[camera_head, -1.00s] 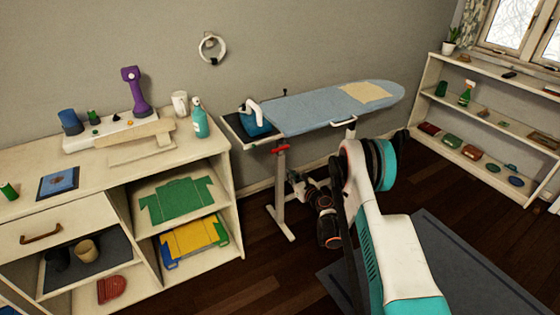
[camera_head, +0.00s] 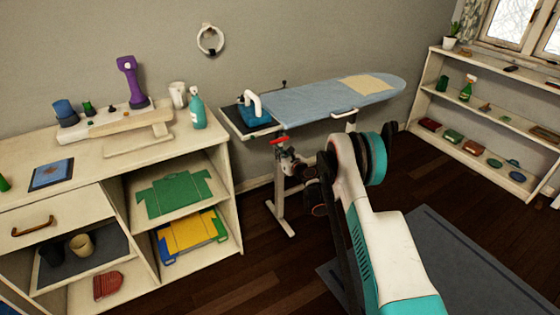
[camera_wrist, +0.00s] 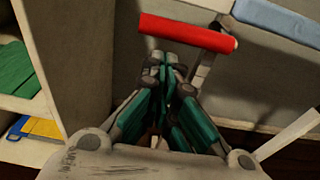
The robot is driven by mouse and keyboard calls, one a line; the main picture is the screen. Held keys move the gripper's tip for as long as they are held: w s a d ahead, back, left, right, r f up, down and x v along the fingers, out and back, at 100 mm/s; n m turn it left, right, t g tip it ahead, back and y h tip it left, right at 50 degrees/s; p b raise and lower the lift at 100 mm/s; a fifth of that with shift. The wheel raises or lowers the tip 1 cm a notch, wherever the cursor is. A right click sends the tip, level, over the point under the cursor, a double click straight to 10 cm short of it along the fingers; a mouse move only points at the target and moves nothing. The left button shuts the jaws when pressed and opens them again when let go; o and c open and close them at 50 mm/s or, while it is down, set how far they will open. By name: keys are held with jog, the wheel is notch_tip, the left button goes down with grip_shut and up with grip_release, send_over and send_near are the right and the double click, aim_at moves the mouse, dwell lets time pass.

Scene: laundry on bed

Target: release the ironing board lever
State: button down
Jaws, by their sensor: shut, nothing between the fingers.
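The ironing board (camera_head: 315,101) has a blue top and stands against the back wall. Its red lever (camera_head: 280,140) is under the left end, near the iron rest. In the wrist view the red lever (camera_wrist: 188,32) is a bar across the upper middle, on a pale metal piece. My gripper (camera_head: 287,153) is just below the lever in the head view, partly hidden by my arm. In the wrist view my gripper (camera_wrist: 168,62) is shut and empty, its tips just below the bar. I cannot tell whether they touch it.
A blue and white iron (camera_head: 252,112) rests on the board's left end. A cabinet (camera_head: 228,185) with shelves stands close on the left. The board's metal leg (camera_head: 280,195) stands below the lever. Open dark floor (camera_head: 240,285) lies in front.

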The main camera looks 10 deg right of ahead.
aim_at(278, 140)
jog(key=shift+s+r, duration=0.1)
jog(key=shift+r, duration=0.45)
jog(key=shift+a+r+m, duration=0.15)
jog(key=shift+r+m, duration=0.25)
jog(key=shift+m, duration=0.3)
jog(key=shift+s+r+m+y, duration=0.1)
jog(key=shift+r+m+y, duration=0.5)
jog(key=shift+r+m, duration=1.6)
jog(key=shift+d+r+n, duration=0.2)
jog(key=shift+d+r, duration=0.05)
jog(key=shift+r, duration=0.35)
jog(key=shift+d+r+n, duration=0.2)
jog(key=shift+r, duration=0.4)
jog(key=shift+w+d+r, duration=0.1)
jog(key=shift+w, duration=0.1)
